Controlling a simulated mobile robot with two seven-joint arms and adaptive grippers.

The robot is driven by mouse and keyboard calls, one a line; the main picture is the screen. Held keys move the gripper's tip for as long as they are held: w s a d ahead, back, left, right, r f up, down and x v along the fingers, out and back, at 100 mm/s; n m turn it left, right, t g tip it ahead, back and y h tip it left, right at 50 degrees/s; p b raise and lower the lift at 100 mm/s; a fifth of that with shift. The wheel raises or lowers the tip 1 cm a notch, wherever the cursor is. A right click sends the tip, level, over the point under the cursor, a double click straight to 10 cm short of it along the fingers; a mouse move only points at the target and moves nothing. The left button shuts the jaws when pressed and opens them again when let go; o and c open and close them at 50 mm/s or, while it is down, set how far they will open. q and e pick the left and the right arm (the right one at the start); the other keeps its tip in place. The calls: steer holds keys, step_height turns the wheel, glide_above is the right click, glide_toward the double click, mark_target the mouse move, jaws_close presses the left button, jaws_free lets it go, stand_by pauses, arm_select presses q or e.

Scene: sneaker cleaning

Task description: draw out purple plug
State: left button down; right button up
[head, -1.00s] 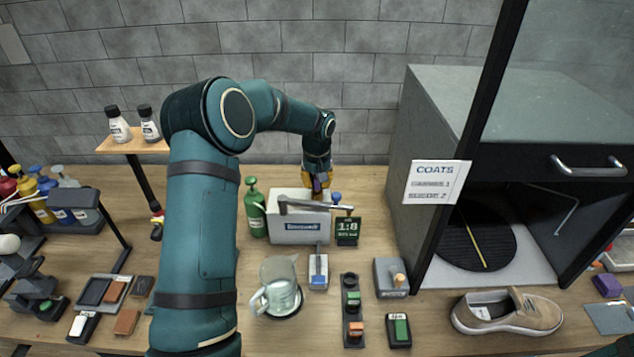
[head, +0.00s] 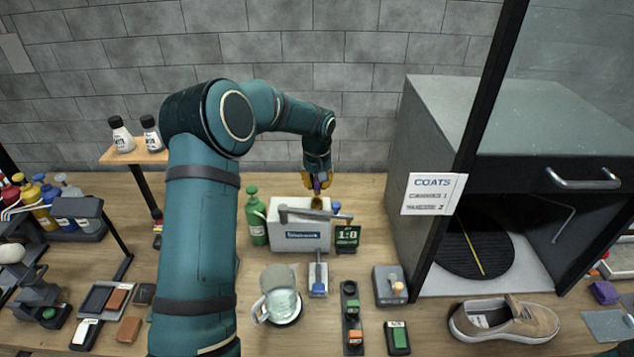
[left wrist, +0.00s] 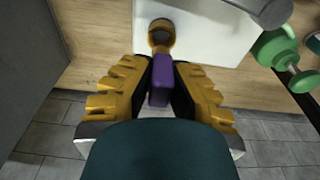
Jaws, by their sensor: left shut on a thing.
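My left gripper (head: 318,187) is shut on the purple plug (left wrist: 161,82), above the back of the white box (head: 287,226). In the left wrist view the plug sits between the two yellow-brown fingers. A round brass-coloured socket (left wrist: 161,34) on the white box lies just beyond the plug's end. In the head view the socket (head: 316,203) shows right below the plug, which looks raised over it. I cannot tell whether a small gap separates them. My right gripper is not in view.
A green bottle (head: 257,217) stands left of the white box, and a small dark sign (head: 347,236) stands right of it. A glass jug (head: 279,292) is in front. A large grey cabinet (head: 433,150) stands to the right. The wall is behind.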

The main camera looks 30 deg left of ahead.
arm_select(q)
steer(key=shift+r+p, duration=1.9)
steer(key=shift+r, duration=1.15)
